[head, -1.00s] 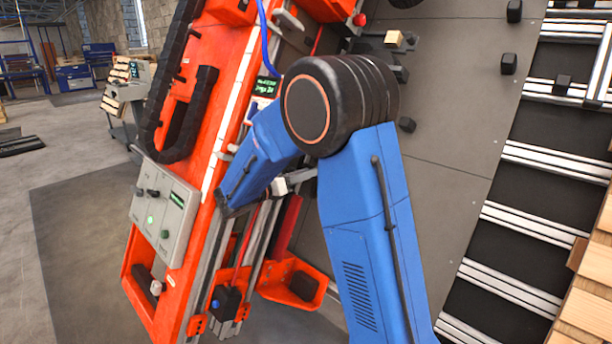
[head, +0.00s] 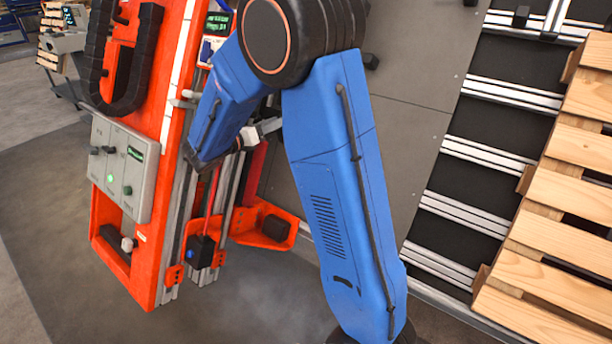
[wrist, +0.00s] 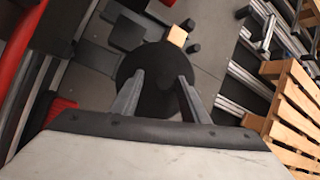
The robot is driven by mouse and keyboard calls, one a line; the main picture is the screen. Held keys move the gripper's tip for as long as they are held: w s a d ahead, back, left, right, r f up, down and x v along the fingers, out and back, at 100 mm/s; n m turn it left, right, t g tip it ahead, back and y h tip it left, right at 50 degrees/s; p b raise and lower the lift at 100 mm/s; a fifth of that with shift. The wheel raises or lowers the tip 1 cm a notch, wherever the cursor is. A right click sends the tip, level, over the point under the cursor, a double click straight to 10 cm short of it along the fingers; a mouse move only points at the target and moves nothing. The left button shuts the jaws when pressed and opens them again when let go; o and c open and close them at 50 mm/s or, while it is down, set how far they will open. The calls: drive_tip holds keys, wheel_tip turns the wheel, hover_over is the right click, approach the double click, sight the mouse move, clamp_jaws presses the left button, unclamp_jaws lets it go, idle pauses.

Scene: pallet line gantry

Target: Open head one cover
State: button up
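A tall orange machine head (head: 175,75) stands left of my arm, with a small green-lit display (head: 218,22) at its top. I cannot make out which part is the head one cover; my blue arm hides part of the machine. A small pale block (head: 249,137) shows beside my forearm; I cannot tell what it belongs to. In the wrist view, my gripper (wrist: 158,88) has its two grey fingers apart with nothing seen between their tips. A dark round shape (wrist: 155,62) lies beyond them. In the head view the gripper fingers cannot be made out.
A grey control box (head: 125,165) with a lit green button is on the machine's left side. An orange bracket (head: 265,228) juts out low down. Wooden pallets (head: 560,190) and conveyor rails (head: 480,150) lie to the right. Grey floor at the lower left is clear.

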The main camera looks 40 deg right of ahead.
drive_tip(key=shift+s+d+f, duration=0.2)
drive_tip(key=shift+s+d, duration=0.35)
drive_tip(key=shift+d, duration=0.1)
drive_tip(key=shift+s+d+f, duration=0.2)
drive_tip(key=shift+s+d, duration=0.3)
drive_tip(key=shift+d, duration=0.1)
drive_tip(key=v, duration=1.7)
drive_tip(key=s+d+f+m+g+y, duration=0.1)
drive_tip(key=s+d+m+y, duration=0.1)
drive_tip(key=s, duration=0.5)
drive_tip(key=s+d+f+m+g+y, duration=0.1)
drive_tip(key=s+d+m+g+y, duration=0.1)
drive_tip(key=s+m, duration=0.4)
drive_tip(key=s+d+f+m+g+y, duration=0.1)
drive_tip(key=s+d+m+y, duration=0.3)
drive_tip(key=s, duration=0.6)
drive_tip(key=shift+d+f+m+g+y, duration=0.15)
drive_tip(key=shift+f+m+g+y, duration=0.2)
drive_tip(key=shift+f+y, duration=0.3)
